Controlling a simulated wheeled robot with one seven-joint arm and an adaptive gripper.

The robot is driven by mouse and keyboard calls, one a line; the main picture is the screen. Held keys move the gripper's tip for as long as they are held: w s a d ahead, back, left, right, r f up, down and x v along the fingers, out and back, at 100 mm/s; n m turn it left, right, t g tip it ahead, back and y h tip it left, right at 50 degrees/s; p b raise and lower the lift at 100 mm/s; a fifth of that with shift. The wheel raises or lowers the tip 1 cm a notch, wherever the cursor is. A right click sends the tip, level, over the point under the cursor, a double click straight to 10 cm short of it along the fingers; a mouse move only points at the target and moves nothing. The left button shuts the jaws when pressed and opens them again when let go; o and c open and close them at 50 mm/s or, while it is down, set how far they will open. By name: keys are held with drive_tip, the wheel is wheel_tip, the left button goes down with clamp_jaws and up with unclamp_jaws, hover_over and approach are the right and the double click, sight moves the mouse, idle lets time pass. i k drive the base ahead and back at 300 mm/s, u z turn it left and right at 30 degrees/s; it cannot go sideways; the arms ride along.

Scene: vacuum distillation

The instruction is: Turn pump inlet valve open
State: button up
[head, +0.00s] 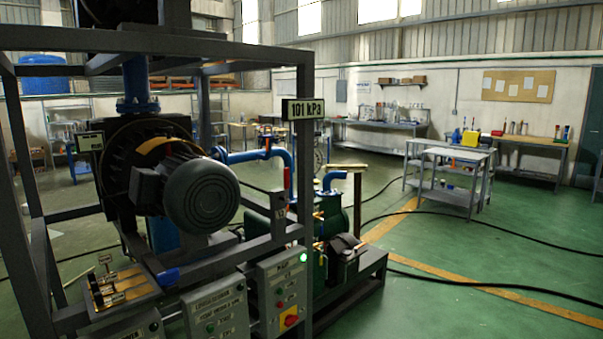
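A blue pipe (243,156) runs right from behind the grey motor (203,195) and bends down towards a green pump unit (330,214). A small red lever (286,178) stands upright beside the downward part of this pipe, and it looks like the pump inlet valve handle. The valve body is too small and partly hidden to make out, and I cannot tell whether it is open. A short blue elbow (334,178) tops the pump. My gripper is not in view.
A dark steel frame surrounds the motor, with a 101 kPa display (303,109) on its right post. Control boxes (283,293) line the front. Black cables (470,281) cross the green floor at right, otherwise clear up to a grey table (457,155).

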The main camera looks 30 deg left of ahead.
sight(286, 171)
drive_tip(key=u, duration=0.55)
drive_tip(key=i, duration=0.95)
drive_tip(key=u, duration=0.8)
